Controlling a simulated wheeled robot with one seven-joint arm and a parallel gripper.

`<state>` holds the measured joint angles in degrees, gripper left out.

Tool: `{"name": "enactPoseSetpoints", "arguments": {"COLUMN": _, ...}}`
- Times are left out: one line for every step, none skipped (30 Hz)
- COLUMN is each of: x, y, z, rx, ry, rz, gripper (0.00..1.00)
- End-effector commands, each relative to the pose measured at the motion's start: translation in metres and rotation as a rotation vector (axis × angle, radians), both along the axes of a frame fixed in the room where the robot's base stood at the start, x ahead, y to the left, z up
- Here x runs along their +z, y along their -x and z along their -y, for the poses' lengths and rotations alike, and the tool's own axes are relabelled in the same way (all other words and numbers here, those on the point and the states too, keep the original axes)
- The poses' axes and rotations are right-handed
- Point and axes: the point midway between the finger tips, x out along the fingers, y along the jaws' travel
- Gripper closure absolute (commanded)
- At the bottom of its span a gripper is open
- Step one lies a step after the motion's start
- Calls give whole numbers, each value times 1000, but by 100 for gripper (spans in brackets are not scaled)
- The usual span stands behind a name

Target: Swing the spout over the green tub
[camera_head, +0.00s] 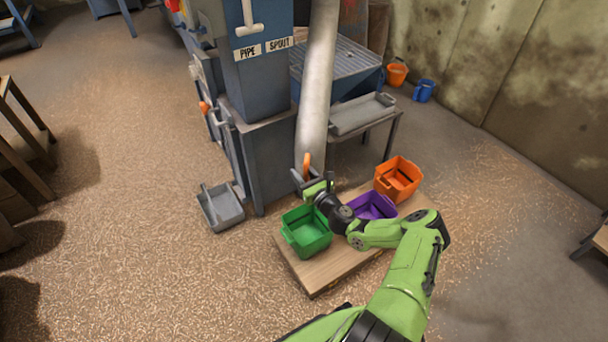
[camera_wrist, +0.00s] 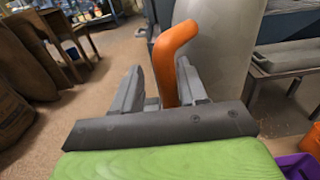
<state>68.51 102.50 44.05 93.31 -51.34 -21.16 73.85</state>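The spout (camera_head: 316,95) is a long pale grey pipe coming down beside the blue machine. Its orange handle (camera_head: 307,161) is at the lower end, behind the green tub (camera_head: 305,236). The green tub stands at the left end of a low wooden board. My gripper (camera_head: 312,180) is at the handle, above the far edge of the green tub. In the wrist view the orange handle (camera_wrist: 168,62) rises between my two open fingers (camera_wrist: 158,80), closer to the right one, with a gap on the left. The spout's mouth is hidden behind my gripper.
A purple tub (camera_head: 371,207) and an orange tub (camera_head: 398,178) stand to the right on the wooden board (camera_head: 318,272). A grey tray (camera_head: 221,207) lies on the floor left of the machine (camera_head: 262,85). A small metal table (camera_head: 362,115) stands behind. The left floor is open.

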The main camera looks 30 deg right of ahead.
Motion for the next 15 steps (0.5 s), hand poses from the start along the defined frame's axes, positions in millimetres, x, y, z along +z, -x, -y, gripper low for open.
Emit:
{"name": "enactPoseSetpoints", "arguments": {"x": -1, "y": 3, "z": 0, "rx": 1, "ry": -1, "rz": -2, "gripper": 59}}
{"name": "enactPoseSetpoints", "arguments": {"x": -1, "y": 5, "z": 0, "rx": 0, "ry": -1, "rz": -2, "gripper": 59}}
{"name": "enactPoseSetpoints", "arguments": {"x": 0, "y": 11, "z": 0, "rx": 1, "ry": -3, "rz": -2, "gripper": 59}}
{"name": "enactPoseSetpoints", "arguments": {"x": 0, "y": 17, "z": 1, "rx": 0, "ry": -4, "rz": -3, "gripper": 59}}
{"name": "enactPoseSetpoints", "arguments": {"x": 1, "y": 23, "z": 1, "rx": -1, "ry": -5, "rz": -4, "gripper": 59}}
{"name": "enactPoseSetpoints", "arguments": {"x": 2, "y": 34, "z": 2, "rx": -3, "ry": -5, "rz": -4, "gripper": 59}}
{"name": "enactPoseSetpoints", "arguments": {"x": 2, "y": 42, "z": 2, "rx": -2, "ry": -5, "rz": -4, "gripper": 59}}
{"name": "enactPoseSetpoints", "arguments": {"x": 2, "y": 51, "z": 3, "rx": -2, "ry": -7, "rz": -4, "gripper": 59}}
{"name": "enactPoseSetpoints", "arguments": {"x": 2, "y": 63, "z": 3, "rx": -4, "ry": -7, "rz": -3, "gripper": 59}}
{"name": "enactPoseSetpoints", "arguments": {"x": 2, "y": 72, "z": 3, "rx": -3, "ry": -6, "rz": -4, "gripper": 59}}
{"name": "enactPoseSetpoints", "arguments": {"x": 3, "y": 80, "z": 3, "rx": -3, "ry": -6, "rz": -2, "gripper": 59}}
{"name": "enactPoseSetpoints", "arguments": {"x": 2, "y": 92, "z": 4, "rx": -4, "ry": -6, "rz": -3, "gripper": 59}}
{"name": "enactPoseSetpoints", "arguments": {"x": 2, "y": 100, "z": 4, "rx": -3, "ry": -6, "rz": -2, "gripper": 59}}
{"name": "enactPoseSetpoints", "arguments": {"x": 3, "y": 108, "z": 4, "rx": -4, "ry": -5, "rz": -2, "gripper": 59}}
{"name": "enactPoseSetpoints", "arguments": {"x": 2, "y": 119, "z": 5, "rx": -2, "ry": -4, "rz": -1, "gripper": 59}}
